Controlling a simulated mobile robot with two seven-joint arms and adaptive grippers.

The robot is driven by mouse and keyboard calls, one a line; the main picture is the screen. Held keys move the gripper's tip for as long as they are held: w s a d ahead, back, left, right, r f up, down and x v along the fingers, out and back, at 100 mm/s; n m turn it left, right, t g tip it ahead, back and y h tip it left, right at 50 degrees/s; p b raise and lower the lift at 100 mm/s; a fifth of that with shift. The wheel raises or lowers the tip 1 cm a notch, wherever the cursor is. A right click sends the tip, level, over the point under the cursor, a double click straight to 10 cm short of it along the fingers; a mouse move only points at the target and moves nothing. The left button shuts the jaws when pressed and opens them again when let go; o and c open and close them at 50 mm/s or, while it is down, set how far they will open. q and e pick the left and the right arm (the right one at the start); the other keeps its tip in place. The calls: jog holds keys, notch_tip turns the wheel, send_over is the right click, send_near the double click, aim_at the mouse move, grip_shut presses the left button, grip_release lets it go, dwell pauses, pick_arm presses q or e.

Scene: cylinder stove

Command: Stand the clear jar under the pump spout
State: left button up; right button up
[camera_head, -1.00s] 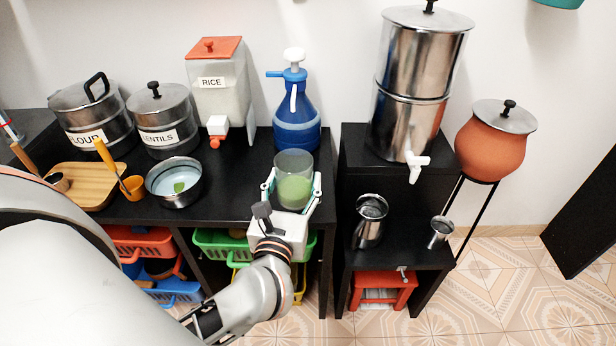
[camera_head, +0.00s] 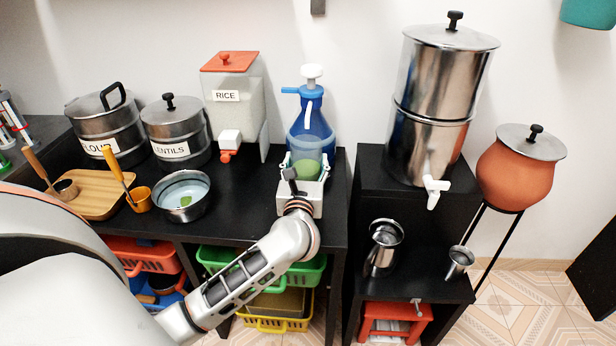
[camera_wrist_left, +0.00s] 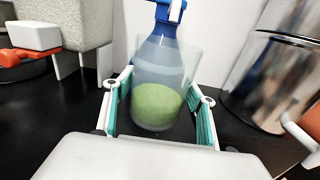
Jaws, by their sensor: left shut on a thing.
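The clear jar (camera_head: 308,163) is upright, with a green mass in its lower part. It also shows in the left wrist view (camera_wrist_left: 157,105). In the head view the jar's rim shows just below the spout tip. Whether the jar's base touches the counter is hard to tell. My right gripper is not in view.
A rice dispenser (camera_head: 237,105) with an orange lid and a steel bowl (camera_head: 182,203) stand left of the jar. A large steel water filter (camera_head: 434,120) with a white tap is to the right on a separate black stand. Some bare counter (camera_head: 247,195) lies between bowl and jar.

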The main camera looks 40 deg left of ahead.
pick_arm(q)
jog(key=shift+x, duration=1.1)
jog(key=shift+w+a+f+b, duration=0.15)
jog(key=shift+f+b, duration=0.1)
jog(key=shift+f, duration=0.25)
jog(key=shift+w+a+f+b, duration=0.1)
jog(key=shift+f+b, duration=0.1)
jog(key=shift+f, duration=0.45)
notch_tip(320, 180, down, 5)
jog(key=shift+r+b, duration=0.1)
jog(key=shift+b, duration=0.75)
jog(key=shift+w, duration=0.15)
jog(key=shift+r, duration=0.1)
jog(key=shift+f, duration=0.3)
jog(key=o, duration=1.2)
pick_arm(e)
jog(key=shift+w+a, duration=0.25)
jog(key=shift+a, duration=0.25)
